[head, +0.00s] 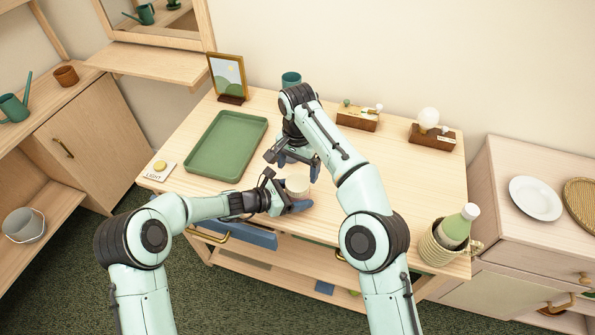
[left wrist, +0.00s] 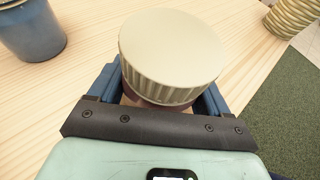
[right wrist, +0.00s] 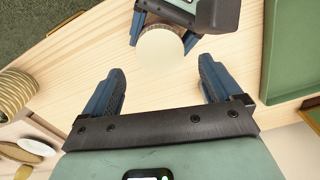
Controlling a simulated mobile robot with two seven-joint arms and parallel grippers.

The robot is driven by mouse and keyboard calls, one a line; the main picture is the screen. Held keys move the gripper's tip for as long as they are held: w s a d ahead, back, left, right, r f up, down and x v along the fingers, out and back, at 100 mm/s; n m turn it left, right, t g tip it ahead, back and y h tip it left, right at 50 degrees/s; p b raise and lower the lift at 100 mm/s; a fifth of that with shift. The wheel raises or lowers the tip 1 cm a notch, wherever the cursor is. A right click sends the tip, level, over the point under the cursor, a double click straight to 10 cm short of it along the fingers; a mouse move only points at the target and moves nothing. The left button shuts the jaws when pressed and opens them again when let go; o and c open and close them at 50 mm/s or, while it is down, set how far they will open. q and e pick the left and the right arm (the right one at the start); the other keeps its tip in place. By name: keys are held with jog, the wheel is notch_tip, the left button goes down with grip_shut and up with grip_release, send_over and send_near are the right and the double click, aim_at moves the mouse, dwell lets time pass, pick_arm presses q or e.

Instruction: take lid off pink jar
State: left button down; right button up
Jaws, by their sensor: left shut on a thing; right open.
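The jar has a ribbed cream lid (left wrist: 170,48) on it, with a narrow strip of its darker pinkish body (left wrist: 150,99) visible underneath. The lid also shows in the head view (head: 297,185) near the table's front edge, and in the right wrist view (right wrist: 160,53). My left gripper (head: 289,203) is shut on the jar's body below the lid, with a blue finger on each side. My right gripper (head: 296,164) is open and empty, behind and above the jar. In the right wrist view its fingers (right wrist: 162,92) are spread, apart from the lid.
A green tray (head: 194,167) lies left of my right gripper. A teal cup (head: 291,79), a picture frame (head: 228,78) and wooden holders (head: 358,119) stand at the back. A striped pot (head: 433,248) with a bottle stands at front right. The table between is clear.

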aim_at(297, 182)
jog(key=shift+r+m, duration=0.95)
jog(key=shift+m, duration=0.05)
jog(key=shift+f, duration=3.85)
jog(key=shift+c, duration=0.2)
jog(key=c, duration=1)
jog(key=n, duration=0.3)
jog(key=shift+c, duration=0.2)
jog(key=o, duration=1.2)
jog(key=shift+s+a, duration=0.1)
jog(key=shift+c, duration=0.2)
